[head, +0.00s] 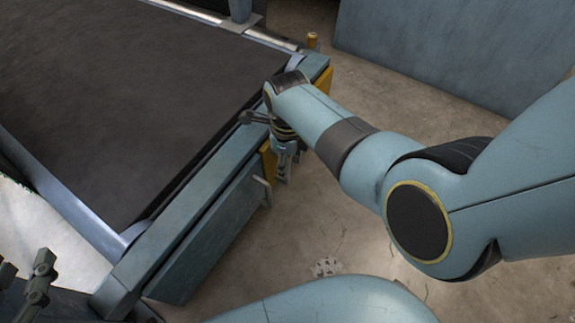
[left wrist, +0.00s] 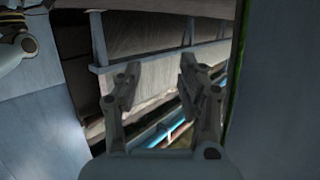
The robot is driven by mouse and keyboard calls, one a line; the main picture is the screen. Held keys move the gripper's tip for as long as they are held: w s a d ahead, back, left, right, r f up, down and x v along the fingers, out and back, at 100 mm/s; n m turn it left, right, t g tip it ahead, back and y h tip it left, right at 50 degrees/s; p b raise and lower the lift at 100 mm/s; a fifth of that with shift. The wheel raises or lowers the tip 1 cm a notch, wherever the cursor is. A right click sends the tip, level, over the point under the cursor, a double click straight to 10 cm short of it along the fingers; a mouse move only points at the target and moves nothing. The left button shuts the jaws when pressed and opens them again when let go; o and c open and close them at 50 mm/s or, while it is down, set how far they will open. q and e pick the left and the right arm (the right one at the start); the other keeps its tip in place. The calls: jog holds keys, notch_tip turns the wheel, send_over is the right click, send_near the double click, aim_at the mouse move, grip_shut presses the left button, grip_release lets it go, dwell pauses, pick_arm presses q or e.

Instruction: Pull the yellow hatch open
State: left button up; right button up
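The yellow hatch (head: 267,160) shows only in part, on the side of the teal conveyor frame in the head view. Another yellow part (head: 324,80) shows farther along the same side, and my right arm covers the stretch between. My right gripper (head: 286,172) points down right beside the near yellow part. Its fingers look close together, but I cannot tell whether they are shut or touch the hatch. My left gripper (head: 22,277) is at the lower left of the head view. In the left wrist view its fingers (left wrist: 158,75) stand apart with nothing held between them.
A dark belt (head: 130,90) fills the upper left inside the teal frame (head: 180,215). A pale bar handle (head: 263,190) sticks out from the teal side panel (head: 210,240). A grey-blue panel (head: 460,45) stands at the back right. Bare concrete floor (head: 310,225) lies beside the frame.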

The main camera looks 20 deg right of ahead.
pick_arm(q)
jog(key=shift+w+d+r+m+t+h+b, duration=0.15)
jog(key=shift+w+r+t, duration=0.35)
jog(key=shift+r, duration=0.35)
jog(key=shift+w+d+r+m+t+h+b, duration=0.1)
jog(key=shift+w+r+t, duration=0.4)
jog(key=shift+r, duration=0.35)
jog(key=shift+w+d+r+m+t+h+b, duration=0.15)
jog(key=shift+w+r+t, duration=0.35)
jog(key=shift+r, duration=0.35)
pick_arm(e)
jog(key=shift+f, duration=0.65)
pick_arm(q)
jog(key=shift+a, duration=0.1)
pick_arm(e)
grip_shut()
